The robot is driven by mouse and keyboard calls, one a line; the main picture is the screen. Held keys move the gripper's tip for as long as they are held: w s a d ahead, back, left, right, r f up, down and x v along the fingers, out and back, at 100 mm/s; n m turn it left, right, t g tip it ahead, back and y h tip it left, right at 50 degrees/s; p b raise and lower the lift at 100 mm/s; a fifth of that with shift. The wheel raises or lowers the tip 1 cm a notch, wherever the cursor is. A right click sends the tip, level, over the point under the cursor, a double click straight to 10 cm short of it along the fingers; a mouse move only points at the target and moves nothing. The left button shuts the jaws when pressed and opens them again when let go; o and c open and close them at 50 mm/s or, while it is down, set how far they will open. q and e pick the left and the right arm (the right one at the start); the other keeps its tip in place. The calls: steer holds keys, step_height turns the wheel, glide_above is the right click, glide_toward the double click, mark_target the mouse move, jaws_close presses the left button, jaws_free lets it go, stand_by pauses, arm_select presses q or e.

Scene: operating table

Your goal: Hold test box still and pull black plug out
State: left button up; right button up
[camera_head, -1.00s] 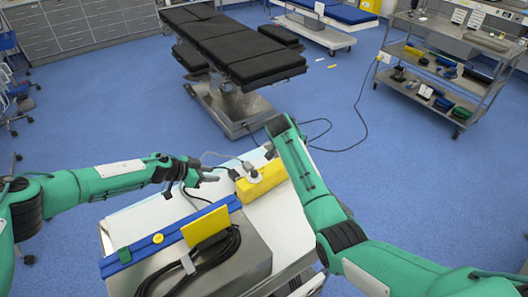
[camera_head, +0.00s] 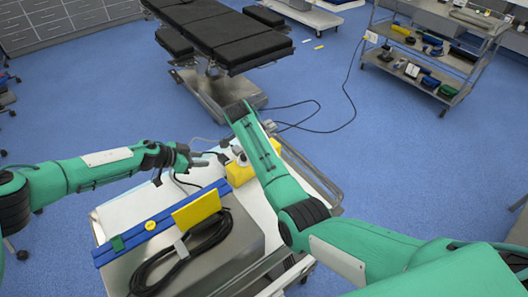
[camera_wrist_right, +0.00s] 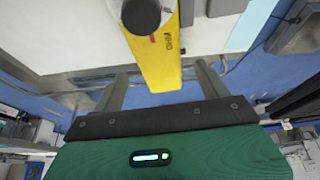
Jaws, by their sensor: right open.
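The yellow test box (camera_head: 238,174) lies on the white cart top, its right part hidden behind my right arm. A pale round fitting (camera_head: 241,159) sits on it. A dark piece, likely the black plug (camera_head: 222,157), is beside that fitting, too small to make out clearly. My left gripper (camera_head: 196,157) is open and empty, a little left of the box. In the right wrist view, my right gripper (camera_wrist_right: 162,75) is open, with one finger on each side of the yellow box (camera_wrist_right: 158,68); contact is not clear. A dark cylindrical part (camera_wrist_right: 143,12) sits above the box there.
A metal case (camera_head: 190,255) with a coiled black cable (camera_head: 185,262), a yellow card (camera_head: 196,208) and a blue strip (camera_head: 160,224) fills the cart's front. A metal rail (camera_head: 310,170) edges the cart's right. An operating table (camera_head: 225,40) and a loaded shelf cart (camera_head: 430,60) stand beyond.

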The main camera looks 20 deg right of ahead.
steer(key=x, duration=0.6)
steer(key=shift+d+f, duration=0.1)
steer(key=shift+f, duration=0.2)
steer(key=shift+c, duration=0.5)
steer(key=c, duration=1.2)
steer(key=o, duration=1.3)
steer(key=shift+r, duration=0.1)
